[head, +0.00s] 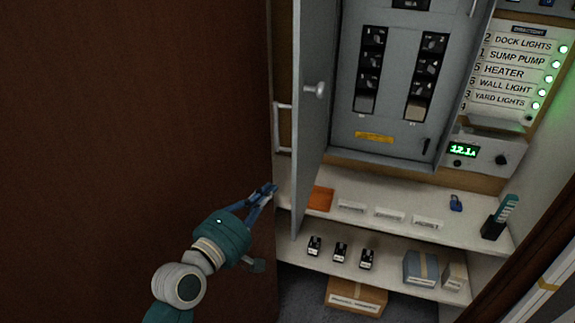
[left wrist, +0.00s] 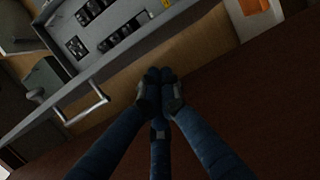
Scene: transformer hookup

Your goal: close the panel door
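The grey panel door (head: 312,120) stands open, seen almost edge-on, to the left of the grey breaker panel (head: 345,130). A round knob (head: 316,90) is on its inner side. A pale bar handle (head: 277,128) sticks out on its left, outer side; the handle also shows in the left wrist view (left wrist: 88,108). My left gripper (head: 268,190) is below the handle, left of the door's lower part, and apart from the handle. Its fingertips come together in the left wrist view (left wrist: 160,76), with nothing visible between them. My right gripper is not in view.
A large dark brown surface (head: 130,120) fills the left. Under the panel, a shelf (head: 330,215) holds an orange item (head: 320,198) and labels. A lower shelf holds small black devices (head: 340,252) and a blue box (head: 420,268). A lit label board (head: 515,70) is at right.

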